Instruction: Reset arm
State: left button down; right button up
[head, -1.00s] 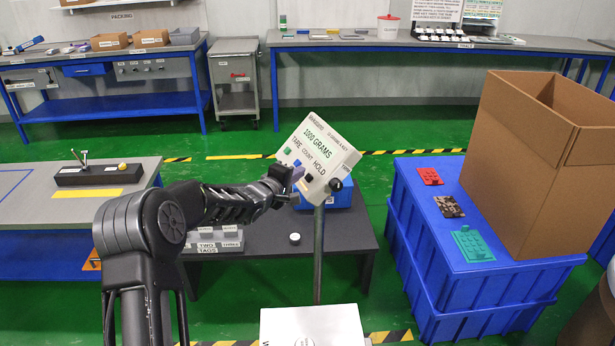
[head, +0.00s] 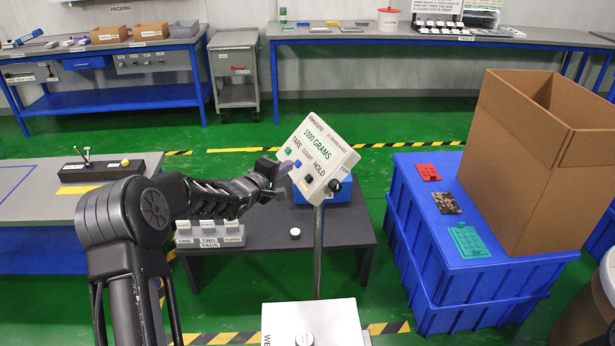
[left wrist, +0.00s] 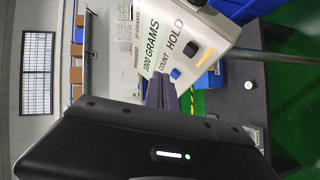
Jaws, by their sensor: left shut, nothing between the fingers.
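My left arm reaches in from the left in the head view. My left gripper (head: 281,172) is shut and empty, just in front of the left side of a white scale display head (head: 332,165). The display reads 1000 GRAMS, with TARE, COUNT and HOLD buttons. The display stands tilted on a grey post (head: 318,250). In the left wrist view the shut fingers (left wrist: 160,92) point at the display panel (left wrist: 165,40), close to the COUNT lettering. I cannot tell whether they touch it. The right gripper is not in view.
A dark low table (head: 270,232) holds tag blocks (head: 208,232) and a small white disc (head: 295,233). A white scale (head: 315,325) stands at the front. Blue crates (head: 425,245) carry a large cardboard box (head: 520,170) at right. Green floor lies open behind.

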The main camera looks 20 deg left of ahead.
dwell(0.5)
pick_arm(q)
jog(key=s+d+f+m+g, duration=0.25)
jog(key=s+d+f, duration=0.2)
jog(key=f, duration=0.35)
jog(key=s+d+f+m+g, duration=0.2)
jog(key=s+d+f+m, duration=0.2)
jog(key=s+f, duration=0.3)
jog(key=s+d+f+m+g, duration=0.25)
jog(key=s+d+f, duration=0.2)
jog(key=f, duration=0.45)
jog(key=s+d+f+m+g+h, duration=0.1)
jog(key=s+d, duration=0.4)
jog(key=s, duration=0.5)
jog(key=s+d+f+m+g, duration=0.2)
jog(key=s+d+f+g, duration=0.2)
jog(key=s, duration=0.6)
jog(key=s+d+f+m+g+h, duration=0.1)
jog(key=s+d+f+g, duration=0.1)
jog(key=s+d+f, duration=0.4)
jog(key=s+d, duration=0.2)
jog(key=s, duration=0.3)
jog(key=shift+g+h, duration=0.3)
jog(key=shift+g, duration=0.1)
jog(key=shift+d+f, duration=0.1)
